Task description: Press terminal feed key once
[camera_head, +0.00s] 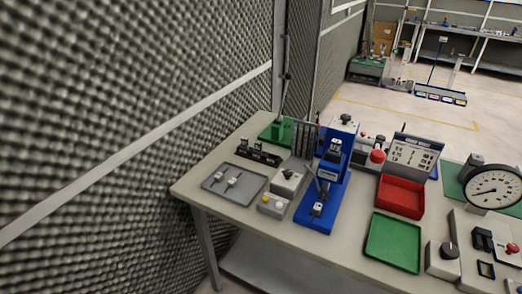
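A blue bench machine (333,172) stands upright on the table (240,217), on a blue base plate. At its front left is a small grey box (272,206) with a yellow button and a pale button on top. Behind that box is a light grey block (287,182) with a dark knob or part on top. No label is readable, so I cannot tell for sure which button is the terminal feed key. Neither of my grippers is in view.
A grey tray (215,189) with small metal parts lies to the left. A red bin (402,212), a green tray (375,261) and a dial gauge (492,189) are to the right. A foam wall (120,110) runs along the left side.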

